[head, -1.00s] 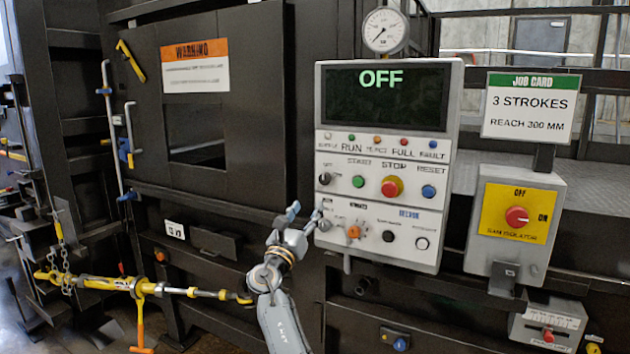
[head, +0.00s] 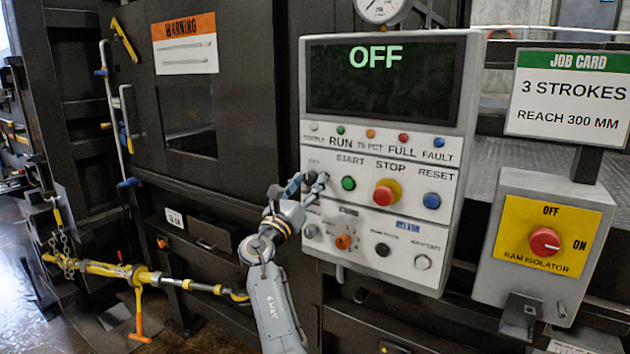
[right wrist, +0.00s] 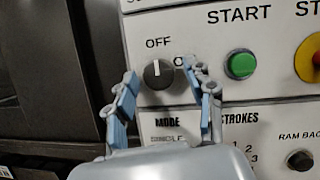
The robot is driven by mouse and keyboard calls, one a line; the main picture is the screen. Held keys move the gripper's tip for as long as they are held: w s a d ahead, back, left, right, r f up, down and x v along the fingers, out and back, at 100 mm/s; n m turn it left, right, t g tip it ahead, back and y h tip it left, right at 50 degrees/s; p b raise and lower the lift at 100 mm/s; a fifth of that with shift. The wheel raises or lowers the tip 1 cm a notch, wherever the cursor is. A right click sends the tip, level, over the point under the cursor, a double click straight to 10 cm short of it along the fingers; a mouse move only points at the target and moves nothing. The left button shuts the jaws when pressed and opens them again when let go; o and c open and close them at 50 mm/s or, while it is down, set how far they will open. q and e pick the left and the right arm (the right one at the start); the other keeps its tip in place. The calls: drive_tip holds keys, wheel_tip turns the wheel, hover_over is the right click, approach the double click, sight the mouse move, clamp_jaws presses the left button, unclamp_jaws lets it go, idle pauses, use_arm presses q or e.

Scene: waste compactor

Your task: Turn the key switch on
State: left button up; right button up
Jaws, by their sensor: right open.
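The key switch (right wrist: 157,73) is a dark round knob with a white pointer line, at the upper left of the control panel (head: 454,195). In the right wrist view its line points up towards the OFF label; the ON label is partly hidden by a finger. My right gripper (head: 306,182) is open. Its two fingers stand to the left and right of the knob in the right wrist view, and I cannot tell whether they touch it. In the head view the gripper largely hides the switch. The display (head: 385,82) reads OFF. My left gripper is not in view.
The START button (head: 348,183), STOP button (head: 387,192) and RESET button (head: 431,201) sit right of the switch. More knobs lie below, including an orange one (head: 343,241). The ram isolator (head: 544,241) and job card (head: 570,97) stand at the right.

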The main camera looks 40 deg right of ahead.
drive_tip(key=shift+s+a+r, duration=0.1)
drive_tip(key=shift+a+r, duration=0.1)
drive_tip(key=shift+a, duration=0.1)
clamp_jaws()
drive_tip(key=shift+f+m+b, duration=0.15)
drive_tip(key=shift+m+b, duration=0.25)
drive_tip(key=shift+b, duration=0.15)
drive_tip(key=m+g+h+b, duration=0.1)
drive_tip(key=m+g+b, duration=0.1)
drive_tip(key=m+b, duration=0.2)
drive_tip(key=m+g+h+b, duration=0.1)
drive_tip(key=m+g+b, duration=0.2)
drive_tip(key=m+b, duration=0.2)
drive_tip(key=m+g, duration=0.1)
drive_tip(key=m+b, duration=0.1)
drive_tip(key=m, duration=0.1)
drive_tip(key=shift+w+m+g, duration=0.2)
drive_tip(key=shift+m+g, duration=0.1)
drive_tip(key=shift+g, duration=0.1)
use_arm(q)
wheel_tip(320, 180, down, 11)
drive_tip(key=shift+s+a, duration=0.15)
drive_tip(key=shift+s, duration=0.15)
use_arm(e)
drive_tip(key=shift+r+m+g+y, duration=0.2)
drive_tip(key=shift+m+g, duration=0.2)
drive_tip(key=shift+m, duration=0.5)
drive_tip(key=shift+r+m+g+y, duration=0.15)
drive_tip(key=shift+m+g, duration=0.25)
drive_tip(key=shift+m, duration=0.5)
